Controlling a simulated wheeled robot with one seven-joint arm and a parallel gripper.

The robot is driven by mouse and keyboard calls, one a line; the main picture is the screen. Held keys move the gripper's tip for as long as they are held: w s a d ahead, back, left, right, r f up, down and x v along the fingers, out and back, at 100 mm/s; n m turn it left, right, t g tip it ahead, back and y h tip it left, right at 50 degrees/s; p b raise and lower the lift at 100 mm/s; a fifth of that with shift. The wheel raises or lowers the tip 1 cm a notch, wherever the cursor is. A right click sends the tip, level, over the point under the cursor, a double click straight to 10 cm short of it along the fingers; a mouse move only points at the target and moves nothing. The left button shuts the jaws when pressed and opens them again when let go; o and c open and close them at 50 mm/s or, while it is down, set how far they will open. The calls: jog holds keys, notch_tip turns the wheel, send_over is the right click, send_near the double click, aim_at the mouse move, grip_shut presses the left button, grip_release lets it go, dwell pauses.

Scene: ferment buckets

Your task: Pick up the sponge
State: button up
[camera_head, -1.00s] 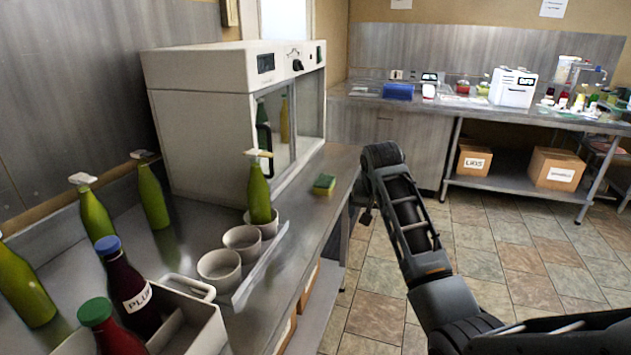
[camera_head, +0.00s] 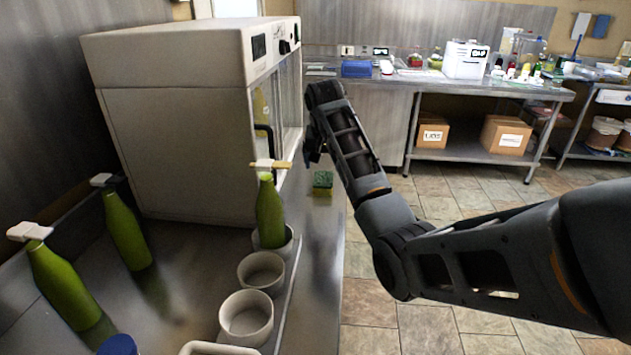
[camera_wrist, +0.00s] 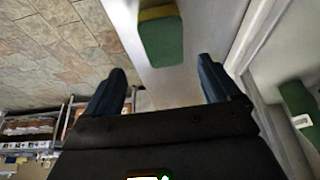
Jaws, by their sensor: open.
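The sponge (camera_head: 322,183), green with a yellow layer, lies on the steel counter near its right edge, in front of the white cabinet. In the wrist view the sponge (camera_wrist: 162,38) shows at the top, ahead of and roughly between the two fingers, with its green side facing the camera. My gripper (camera_wrist: 168,85) is open, its dark fingers apart with nothing between them. In the head view my gripper (camera_head: 312,150) hangs over the counter a little beyond the sponge, mostly hidden by the arm's end.
A green bottle (camera_head: 270,212) stands in a cup left of the sponge, with white cups (camera_head: 262,272) nearer. The white cabinet (camera_head: 180,120) stands left of my gripper. Other bottles (camera_head: 62,285) stand front left. Open tiled floor lies to the right.

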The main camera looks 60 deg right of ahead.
aim_at(324, 179)
jog(key=shift+a+p+x, duration=0.2)
jog(key=shift+p+x, duration=0.05)
jog(key=shift+x, duration=1.45)
jog(key=shift+a+p+x, duration=0.2)
jog(key=shift+a+x, duration=0.05)
jog(key=shift+x, duration=1.4)
jog(key=shift+w+f, duration=0.15)
jog(key=shift+w, duration=0.05)
jog(key=c, duration=1.1)
